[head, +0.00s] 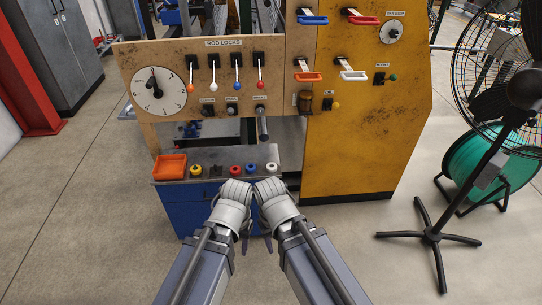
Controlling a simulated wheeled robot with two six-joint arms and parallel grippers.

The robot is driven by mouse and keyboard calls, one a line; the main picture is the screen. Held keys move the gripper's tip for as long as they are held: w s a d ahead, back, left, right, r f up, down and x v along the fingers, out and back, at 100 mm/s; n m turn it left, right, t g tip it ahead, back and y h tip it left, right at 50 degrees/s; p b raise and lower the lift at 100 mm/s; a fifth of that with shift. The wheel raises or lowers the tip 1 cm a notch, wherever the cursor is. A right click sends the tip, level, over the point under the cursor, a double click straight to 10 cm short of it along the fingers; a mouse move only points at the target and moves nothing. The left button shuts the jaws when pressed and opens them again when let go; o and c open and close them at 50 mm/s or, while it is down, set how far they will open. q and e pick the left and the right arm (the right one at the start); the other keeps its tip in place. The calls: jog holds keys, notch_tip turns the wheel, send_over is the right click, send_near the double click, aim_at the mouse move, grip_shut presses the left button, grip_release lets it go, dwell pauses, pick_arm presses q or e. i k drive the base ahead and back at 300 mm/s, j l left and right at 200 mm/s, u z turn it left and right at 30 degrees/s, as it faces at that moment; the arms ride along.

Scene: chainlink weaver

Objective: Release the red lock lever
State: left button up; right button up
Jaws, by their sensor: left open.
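The red lock lever (261,84) is the rightmost of several levers under the ROD LOCKS label on the machine's panel. It hangs down from a black block, its red knob at the lower end, like the levers beside it. My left gripper (236,188) is open and empty, low in front of the small shelf, well below and nearer than the lever. My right gripper (270,188) is close beside it; its fingers are too bunched in the picture to tell their opening. Neither gripper touches the lever.
Orange (190,88), white (213,85) and blue (237,86) levers hang left of the red one. A grey handle (263,124) sticks out below it. The shelf holds an orange tray (170,167) and several coloured knobs. A black fan (435,236) stands at right.

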aim_at(260, 85)
jog(key=i+l+z, duration=0.1)
jog(key=i+z, duration=0.15)
jog(key=i, duration=0.25)
jog(key=i+z, duration=0.3)
jog(key=i, duration=0.15)
